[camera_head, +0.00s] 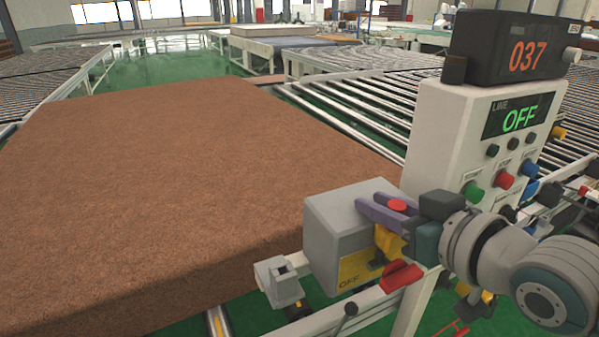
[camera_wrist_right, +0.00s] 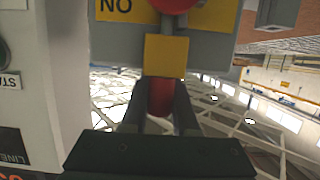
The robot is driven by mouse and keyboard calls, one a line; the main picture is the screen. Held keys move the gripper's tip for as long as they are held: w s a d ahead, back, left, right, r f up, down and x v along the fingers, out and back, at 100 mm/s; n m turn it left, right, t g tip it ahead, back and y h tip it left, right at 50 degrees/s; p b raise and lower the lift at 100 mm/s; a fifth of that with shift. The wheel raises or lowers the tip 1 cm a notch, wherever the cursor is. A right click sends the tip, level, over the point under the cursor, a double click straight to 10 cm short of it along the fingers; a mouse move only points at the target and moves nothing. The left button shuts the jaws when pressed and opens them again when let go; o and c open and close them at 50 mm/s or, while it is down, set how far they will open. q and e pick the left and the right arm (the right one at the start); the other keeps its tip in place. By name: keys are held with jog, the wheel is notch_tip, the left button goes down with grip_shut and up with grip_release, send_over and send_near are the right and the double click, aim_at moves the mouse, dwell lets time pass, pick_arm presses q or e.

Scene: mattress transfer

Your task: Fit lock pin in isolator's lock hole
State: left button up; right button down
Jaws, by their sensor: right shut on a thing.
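The isolator (camera_head: 335,225) is a grey box with a yellow label reading OFF, at the edge of the conveyor frame in the head view. Its red handle (camera_head: 401,277) sticks out low on the right; a red knob (camera_wrist_right: 176,4) shows at the top of the wrist view. A yellow block (camera_wrist_right: 166,56) stands out from the isolator's face. My right gripper (camera_head: 385,207) is shut on the red lock pin (camera_wrist_right: 160,97), close in front of that block. The lock hole and the pin's far end are hidden, so I cannot tell whether the pin is in it. My left gripper is out of view.
A white control post (camera_head: 440,130) with coloured buttons and an OFF display stands close behind my right gripper. A large brown mattress slab (camera_head: 180,170) lies to the left on the conveyor. Bare rollers (camera_head: 345,115) run behind the post.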

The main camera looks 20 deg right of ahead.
jog(key=c, duration=0.8)
grip_release()
jog(key=shift+f, duration=0.2)
jog(key=shift+o, duration=1)
jog(key=shift+f, duration=0.1)
jog(key=shift+s, duration=0.15)
jog(key=v, duration=0.9)
jog(key=shift+s+r, duration=0.25)
jog(key=shift+r, duration=0.2)
